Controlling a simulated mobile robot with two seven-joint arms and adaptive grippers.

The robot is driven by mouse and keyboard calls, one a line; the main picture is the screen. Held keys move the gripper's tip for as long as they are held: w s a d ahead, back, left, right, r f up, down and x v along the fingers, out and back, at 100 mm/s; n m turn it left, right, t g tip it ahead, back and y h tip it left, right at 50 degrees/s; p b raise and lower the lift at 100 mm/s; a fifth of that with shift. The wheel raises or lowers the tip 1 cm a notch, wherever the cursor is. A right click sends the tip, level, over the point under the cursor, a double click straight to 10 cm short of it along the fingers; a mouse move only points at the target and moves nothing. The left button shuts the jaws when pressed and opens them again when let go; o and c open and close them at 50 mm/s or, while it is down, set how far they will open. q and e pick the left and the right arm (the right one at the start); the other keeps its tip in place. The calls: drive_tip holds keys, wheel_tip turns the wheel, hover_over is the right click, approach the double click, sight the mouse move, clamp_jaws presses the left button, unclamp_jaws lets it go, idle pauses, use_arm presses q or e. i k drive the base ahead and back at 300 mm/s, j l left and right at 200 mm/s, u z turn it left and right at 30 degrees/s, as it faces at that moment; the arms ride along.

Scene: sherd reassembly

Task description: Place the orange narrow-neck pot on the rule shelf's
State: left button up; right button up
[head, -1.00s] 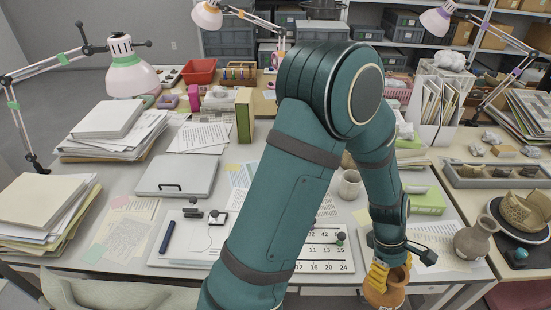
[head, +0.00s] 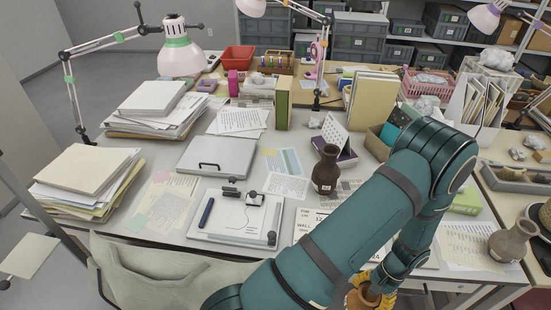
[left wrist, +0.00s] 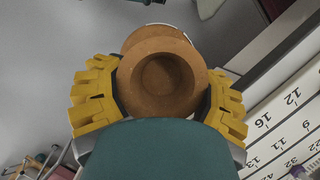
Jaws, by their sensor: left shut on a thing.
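The orange pot (head: 361,299) is at the bottom edge of the head view, partly cut off, in front of the desk's near edge. My left gripper (head: 372,286) is shut on it. In the left wrist view the pot (left wrist: 166,78) shows its round mouth between the yellow fingers of the left gripper (left wrist: 160,98). Grey floor shows around the pot there. I cannot pick out the rule shelf for certain. A white sheet with printed numbers (head: 308,222) lies on the desk, partly hidden by my arm; it also shows in the left wrist view (left wrist: 290,100). My right gripper is not in view.
A dark brown bottle (head: 326,170) stands mid-desk near a tent calendar (head: 336,138). A grey-brown vase (head: 513,241) stands at the right. A closed grey case (head: 215,157), a clipboard (head: 235,218) and paper stacks (head: 85,170) fill the left. A chair (head: 150,265) is in front.

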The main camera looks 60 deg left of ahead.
sight(29, 254)
drive_tip(key=k, duration=0.75)
drive_tip(key=k+u, duration=0.4)
drive_tip(key=u, duration=0.2)
drive_tip(key=j+u, duration=0.1)
drive_tip(key=u, duration=1.2)
drive_tip(key=i+j+u, duration=0.1)
drive_tip(key=j+u, duration=0.4)
